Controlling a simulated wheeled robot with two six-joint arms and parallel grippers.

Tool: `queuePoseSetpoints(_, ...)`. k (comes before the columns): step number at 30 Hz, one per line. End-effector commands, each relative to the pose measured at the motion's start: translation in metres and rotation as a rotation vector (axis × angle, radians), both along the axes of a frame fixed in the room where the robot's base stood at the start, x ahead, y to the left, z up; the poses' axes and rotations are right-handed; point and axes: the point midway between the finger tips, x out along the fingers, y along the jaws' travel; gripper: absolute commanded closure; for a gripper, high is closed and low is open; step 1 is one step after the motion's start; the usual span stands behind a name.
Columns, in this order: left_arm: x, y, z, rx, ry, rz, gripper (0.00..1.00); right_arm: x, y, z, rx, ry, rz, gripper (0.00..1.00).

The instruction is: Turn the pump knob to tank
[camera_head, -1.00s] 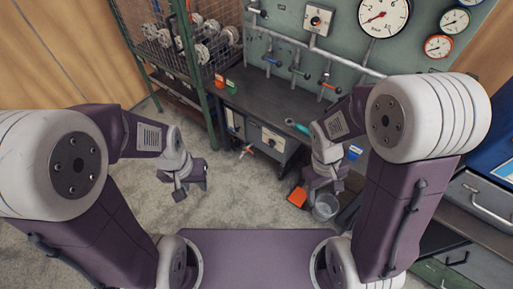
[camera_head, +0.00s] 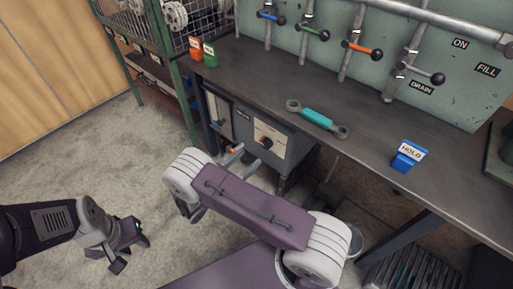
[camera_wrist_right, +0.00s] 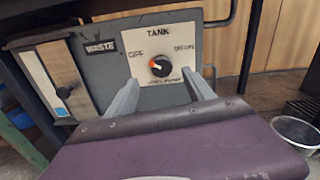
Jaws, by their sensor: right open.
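The pump knob (camera_wrist_right: 160,66) is a round dark knob with an orange mark, on a pale panel labelled TANK at the top and OFF at the left; the right label is hard to read. The orange mark sits on the knob's left side, toward OFF. The knob also shows small in the head view (camera_head: 265,143). My right gripper (camera_wrist_right: 162,91) is open and empty, its fingers short of the panel, below and to either side of the knob. In the head view it is partly hidden by my right arm. My left gripper (camera_head: 132,253) hangs open and empty over the floor at lower left.
A workbench (camera_head: 365,130) stands above the panel, with a teal wrench (camera_head: 318,118) and a blue HOLD block (camera_head: 408,156). A WASTE slider (camera_wrist_right: 60,85) is left of the knob. A bucket (camera_wrist_right: 297,132) stands at right. Floor at left is clear.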

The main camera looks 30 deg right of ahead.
Motion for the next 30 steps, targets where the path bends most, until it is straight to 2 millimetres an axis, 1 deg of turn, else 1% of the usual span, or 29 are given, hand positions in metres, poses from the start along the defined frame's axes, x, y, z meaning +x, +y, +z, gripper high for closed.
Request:
queuePoseSetpoints(2, 0.0, 0.0, -0.006, 0.0, 0.0, 0.0, 0.64, 0.003, -0.009, -0.002, 0.001, 0.001, -0.006, 0.38)
queuePoseSetpoints(6, 0.0, 0.0, -0.024, 0.0, 0.0, 0.0, 0.64, 0.013, -0.037, -0.005, 0.002, -0.001, -0.009, 0.38)
queuePoseSetpoints(9, 0.0, 0.0, -0.034, 0.0, 0.0, 0.0, 0.64, 0.021, -0.056, -0.005, 0.003, -0.001, -0.008, 0.38)
queuePoseSetpoints(12, 0.0, 0.0, -0.042, 0.0, 0.0, 0.0, 0.64, 0.027, -0.071, -0.004, 0.004, -0.001, -0.008, 0.38)
queuePoseSetpoints(16, 0.0, 0.0, -0.046, 0.0, 0.0, 0.0, 0.64, 0.032, -0.081, -0.002, 0.004, -0.001, -0.005, 0.38)
queuePoseSetpoints(24, 0.0, 0.0, -0.045, 0.0, 0.0, 0.0, 0.64, 0.033, -0.083, 0.0, 0.004, 0.0, -0.004, 0.38)
queuePoseSetpoints(26, 0.0, 0.0, -0.045, 0.0, 0.001, 0.0, 0.64, 0.033, -0.083, 0.0, 0.004, 0.0, -0.004, 0.55)
queuePoseSetpoints(27, 0.0, 0.0, -0.045, 0.0, 0.001, 0.0, 0.64, 0.033, -0.083, 0.0, 0.004, 0.0, -0.004, 0.66)
queuePoseSetpoints(29, 0.0, 0.0, -0.045, 0.0, 0.001, 0.0, 0.64, 0.033, -0.083, 0.0, 0.004, 0.0, -0.004, 0.83)
queuePoseSetpoints(30, 0.0, 0.0, -0.045, 0.0, 0.0, 0.0, 0.64, 0.033, -0.083, 0.0, 0.004, 0.0, -0.004, 0.94)
